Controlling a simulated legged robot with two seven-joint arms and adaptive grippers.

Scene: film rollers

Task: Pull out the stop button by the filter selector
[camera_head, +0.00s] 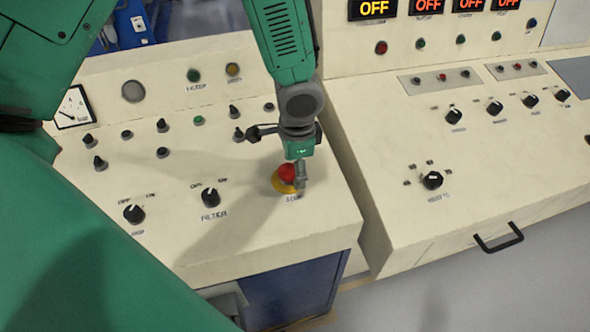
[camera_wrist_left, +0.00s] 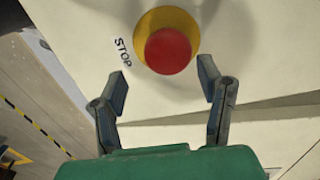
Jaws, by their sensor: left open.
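The stop button (camera_head: 287,173) is a red mushroom head on a yellow round base, on the cream console to the right of the filter selector (camera_head: 210,197). The selector is a black knob with FILTER printed under it. My left gripper (camera_head: 297,185) is over the button's near right side and hides part of it. In the left wrist view the stop button (camera_wrist_left: 168,51) lies just beyond the open fingertips of my left gripper (camera_wrist_left: 165,82), roughly between their lines. The fingers look apart from the red head. My right gripper is in neither view.
Another black selector (camera_head: 134,213) and several small knobs and lamps cover the left console. A second console (camera_head: 470,160) with knobs, OFF displays and a black handle (camera_head: 498,238) stands to the right, past a narrow gap. The console top in front of the button is bare.

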